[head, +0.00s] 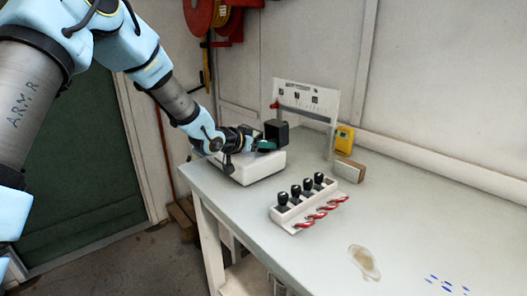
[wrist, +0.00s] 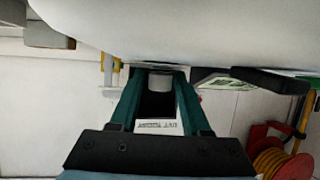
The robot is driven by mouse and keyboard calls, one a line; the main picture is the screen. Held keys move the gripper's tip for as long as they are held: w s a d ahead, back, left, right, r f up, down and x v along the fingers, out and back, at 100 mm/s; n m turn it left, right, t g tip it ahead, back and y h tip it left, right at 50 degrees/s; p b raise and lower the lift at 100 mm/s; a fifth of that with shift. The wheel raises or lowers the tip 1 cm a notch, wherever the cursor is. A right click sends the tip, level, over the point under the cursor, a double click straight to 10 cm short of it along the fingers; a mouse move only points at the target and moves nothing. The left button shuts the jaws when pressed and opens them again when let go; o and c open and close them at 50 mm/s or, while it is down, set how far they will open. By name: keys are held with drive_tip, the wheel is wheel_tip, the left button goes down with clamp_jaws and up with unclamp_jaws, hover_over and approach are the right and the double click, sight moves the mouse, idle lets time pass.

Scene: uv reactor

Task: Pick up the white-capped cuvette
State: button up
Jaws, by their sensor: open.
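My gripper (head: 262,147) is at the white box-shaped unit (head: 250,170) on the table, beside its black upright housing (head: 277,133). In the wrist view, the two green fingers of my gripper (wrist: 160,78) are apart. A small pale grey-white cylindrical piece (wrist: 160,84), which looks like the cuvette's white cap, shows between the fingertips against a dark area. I cannot tell whether the fingers touch it. The cuvette's body is not visible. In the head view, the arm and gripper hide the cap.
A white rack (head: 290,209) with several black-topped pieces and red loops stands at the front right. A white panel (head: 318,97) stands behind the unit. A yellow device (head: 344,140) and a brown-and-white block (head: 349,171) are right of it. The table's right side is mostly clear.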

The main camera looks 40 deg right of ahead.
drive_tip(key=shift+c, duration=0.3)
clamp_jaws()
